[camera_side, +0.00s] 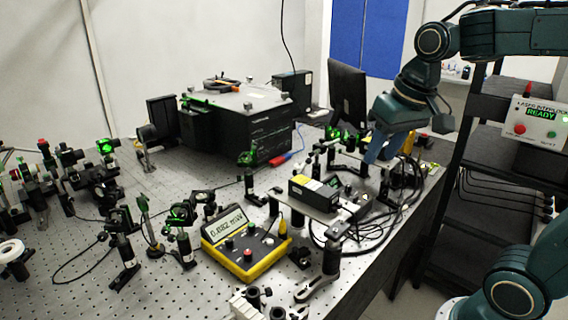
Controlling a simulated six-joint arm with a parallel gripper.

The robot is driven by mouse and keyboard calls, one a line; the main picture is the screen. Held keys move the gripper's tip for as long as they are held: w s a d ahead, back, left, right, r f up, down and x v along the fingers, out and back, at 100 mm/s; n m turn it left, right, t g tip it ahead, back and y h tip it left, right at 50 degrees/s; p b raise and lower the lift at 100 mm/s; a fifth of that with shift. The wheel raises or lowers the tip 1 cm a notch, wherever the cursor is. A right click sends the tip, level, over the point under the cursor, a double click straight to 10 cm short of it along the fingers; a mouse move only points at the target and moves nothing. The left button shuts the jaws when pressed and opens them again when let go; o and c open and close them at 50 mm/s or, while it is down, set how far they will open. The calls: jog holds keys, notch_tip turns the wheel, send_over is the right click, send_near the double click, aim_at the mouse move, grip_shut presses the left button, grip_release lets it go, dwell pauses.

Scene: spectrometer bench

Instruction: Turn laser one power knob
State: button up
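My gripper (372,158) points down over the right side of the optical bench, behind and right of a black laser box (312,193) with a yellow label. Its fingers are small and seen edge-on, so I cannot tell whether they are open or touch anything. The laser box sits on a raised plate. A small dark unit (364,200) stands just right of it, below my gripper. I cannot make out which part is the laser one power knob; it is too small or hidden among the mounts and cables.
A yellow power meter (246,243) with a lit display and knobs stands in front of the laser. Black cables (398,215) loop near the bench's right edge. Optics mounts crowd the left. A black instrument (238,122) and monitor (347,92) stand behind. An interlock box (536,122) shows READY.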

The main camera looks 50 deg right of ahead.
jog(key=w+d+m+g, duration=0.2)
jog(key=w+d+m, duration=0.1)
jog(key=w+d, duration=0.4)
jog(key=m+g, duration=0.2)
jog(key=m, duration=0.2)
send_over(349, 185)
notch_tip(349, 185, down, 6)
jog(key=shift+y, duration=0.3)
jog(key=shift+f, duration=0.1)
notch_tip(349, 185, down, 14)
jog(key=shift+a+r, duration=0.1)
jog(key=shift+r, duration=0.15)
grip_shut()
